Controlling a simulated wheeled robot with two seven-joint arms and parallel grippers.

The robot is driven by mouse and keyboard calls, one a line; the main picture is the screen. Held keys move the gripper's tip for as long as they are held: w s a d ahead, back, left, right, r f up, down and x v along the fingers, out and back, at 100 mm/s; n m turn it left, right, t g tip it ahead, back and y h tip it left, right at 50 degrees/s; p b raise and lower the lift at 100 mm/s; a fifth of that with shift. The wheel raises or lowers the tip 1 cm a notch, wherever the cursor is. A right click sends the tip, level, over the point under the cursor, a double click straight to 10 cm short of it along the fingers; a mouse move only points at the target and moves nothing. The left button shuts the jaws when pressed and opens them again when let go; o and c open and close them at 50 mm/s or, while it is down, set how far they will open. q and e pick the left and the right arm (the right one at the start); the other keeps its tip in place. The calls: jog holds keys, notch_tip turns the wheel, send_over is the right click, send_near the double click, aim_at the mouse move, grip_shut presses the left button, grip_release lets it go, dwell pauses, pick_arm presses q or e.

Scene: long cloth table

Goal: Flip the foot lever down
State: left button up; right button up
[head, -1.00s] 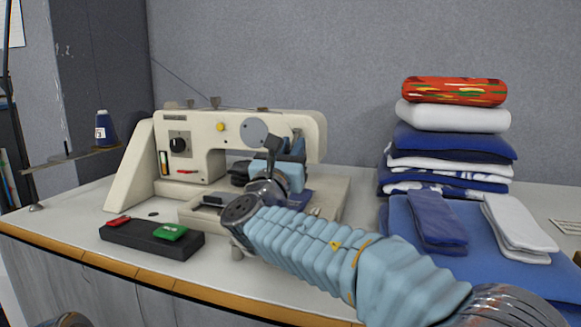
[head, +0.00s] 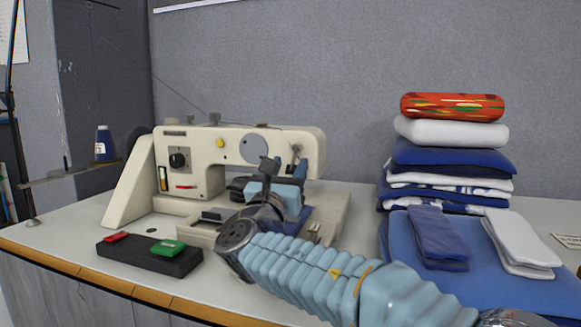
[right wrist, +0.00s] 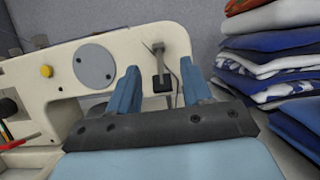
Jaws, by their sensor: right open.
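The cream sewing machine (head: 230,140) stands on the table. Its foot lever (head: 296,152) is a small dark metal piece on the right end of the machine's head. In the right wrist view the foot lever (right wrist: 160,68) shows between my finger tips, with a dark block at its lower end. My right gripper (head: 285,168) is open, with blue fingers pointing up toward the machine head, just below the lever. In the right wrist view the right gripper (right wrist: 160,82) is empty, and I cannot tell whether it touches the lever. My left gripper is not in view.
A black box with a red and a green button (head: 150,256) lies at the table's front left. Folded cloths (head: 450,165) are stacked at the right, with more cloth (head: 400,240) before them. A blue thread spool (head: 104,145) stands at the left.

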jog(key=b+v, duration=0.1)
jog(key=v, duration=1.1)
jog(key=shift+s+f, duration=0.1)
jog(key=shift+f, duration=0.05)
